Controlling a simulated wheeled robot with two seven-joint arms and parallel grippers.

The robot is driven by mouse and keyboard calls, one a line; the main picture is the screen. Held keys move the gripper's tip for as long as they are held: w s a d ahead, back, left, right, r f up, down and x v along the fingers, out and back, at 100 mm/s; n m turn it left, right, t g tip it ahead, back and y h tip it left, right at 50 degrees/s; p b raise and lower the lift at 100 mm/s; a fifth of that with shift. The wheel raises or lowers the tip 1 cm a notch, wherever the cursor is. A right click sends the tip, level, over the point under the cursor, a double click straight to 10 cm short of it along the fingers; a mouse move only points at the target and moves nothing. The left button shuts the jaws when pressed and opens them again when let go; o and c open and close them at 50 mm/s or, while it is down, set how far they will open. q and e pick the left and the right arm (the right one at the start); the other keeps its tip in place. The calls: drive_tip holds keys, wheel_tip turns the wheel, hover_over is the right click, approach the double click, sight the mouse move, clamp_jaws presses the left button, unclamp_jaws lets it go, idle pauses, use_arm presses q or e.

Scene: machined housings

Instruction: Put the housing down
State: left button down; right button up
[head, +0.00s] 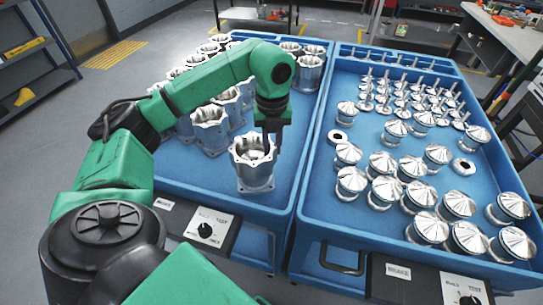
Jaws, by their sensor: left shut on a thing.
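A silver machined housing (254,171) with a scalloped rim and a square base flange stands upright near the front of the left blue cart (286,196). My left gripper (267,146) comes down over it from above and is shut on its right rim. I cannot tell whether the housing's base touches the cart surface. More silver housings (209,130) stand in a group behind and to the left, partly hidden by my green left arm. My right gripper is not in view.
The right blue cart (312,190) holds several cone-topped silver parts (429,228), small rings (463,166) and stemmed parts. A control box (206,229) is on the left cart's front edge. Bare blue surface lies right of the held housing.

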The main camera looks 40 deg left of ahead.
use_arm(q)
wheel_tip(320, 180, down, 4)
drive_tip(key=shift+s+d+r, duration=0.1)
drive_tip(key=shift+s, duration=0.05)
drive_tip(key=shift+f, duration=0.2)
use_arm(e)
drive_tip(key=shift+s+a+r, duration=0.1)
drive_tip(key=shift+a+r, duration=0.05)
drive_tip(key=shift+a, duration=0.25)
use_arm(q)
drive_tip(key=shift+f, duration=0.1)
drive_tip(key=c, duration=0.8)
unclamp_jaws()
drive_tip(key=shift+o, duration=0.2)
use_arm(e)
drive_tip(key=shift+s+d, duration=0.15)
